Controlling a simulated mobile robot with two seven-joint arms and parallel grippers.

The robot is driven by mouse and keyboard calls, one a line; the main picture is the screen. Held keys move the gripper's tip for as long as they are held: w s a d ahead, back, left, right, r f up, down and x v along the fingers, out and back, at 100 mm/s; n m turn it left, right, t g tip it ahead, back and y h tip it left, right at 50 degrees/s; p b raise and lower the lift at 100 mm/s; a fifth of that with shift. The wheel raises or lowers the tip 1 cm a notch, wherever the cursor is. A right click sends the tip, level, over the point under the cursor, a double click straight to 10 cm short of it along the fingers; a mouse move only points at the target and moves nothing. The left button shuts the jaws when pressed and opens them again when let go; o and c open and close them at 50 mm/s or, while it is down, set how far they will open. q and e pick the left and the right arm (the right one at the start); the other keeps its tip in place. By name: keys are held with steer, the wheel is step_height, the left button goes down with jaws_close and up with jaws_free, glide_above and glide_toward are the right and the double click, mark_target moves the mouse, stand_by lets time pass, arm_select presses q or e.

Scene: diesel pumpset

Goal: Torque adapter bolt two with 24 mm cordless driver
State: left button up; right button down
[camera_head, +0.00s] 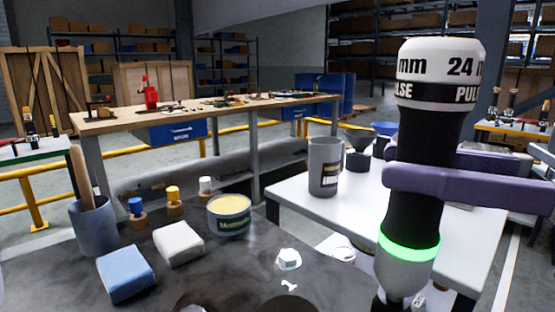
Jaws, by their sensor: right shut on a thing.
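The 24 mm cordless driver (413,135) stands upright at the right of the head view, with a white cap marked "24 mm", a black body and a lit green ring above a grey nose. My right gripper (412,178) has purple fingers and is shut around the driver's middle. The rear finger is partly hidden behind it. The driver's lower end runs near the bottom edge, so what lies under it is unclear. A pale hex-headed bolt (289,259) shows on the dark surface, left of the driver and apart from it. My left gripper is out of view.
The dark worktop (235,285) holds a tin (229,214), blue (126,273) and white (178,244) blocks, small capped bottles (174,202) and a grey pot (93,226). A white table (300,205) behind carries a grey mug (324,166) and funnels (359,146).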

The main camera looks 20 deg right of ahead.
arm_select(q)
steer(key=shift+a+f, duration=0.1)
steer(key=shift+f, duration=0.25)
arm_select(e)
steer(key=shift+s+a+f, duration=0.1)
steer(key=shift+s+a, duration=0.05)
steer(key=shift+a, duration=0.05)
